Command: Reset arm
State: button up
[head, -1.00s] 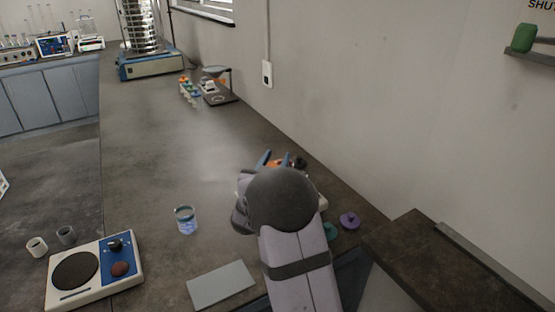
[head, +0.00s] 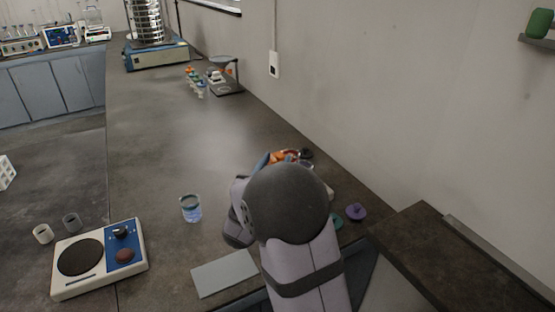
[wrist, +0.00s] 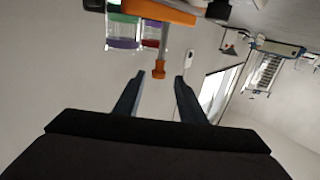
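My gripper (wrist: 158,78) shows in the wrist view with its two dark fingers spread apart and nothing between them. In the head view my rounded arm link hides the gripper. Beyond it, an orange and blue object (head: 283,156) is partly visible at the right side of the bench.
A beaker of blue liquid (head: 191,209), a hotplate (head: 99,258) and a grey plate (head: 224,273) lie left of my arm. Purple (head: 356,212) and green pieces lie to its right, near the wall. The sieve shaker (head: 158,54) and small bottles (head: 195,83) stand farther back. Mid-bench is clear.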

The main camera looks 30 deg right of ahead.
dwell(0.4)
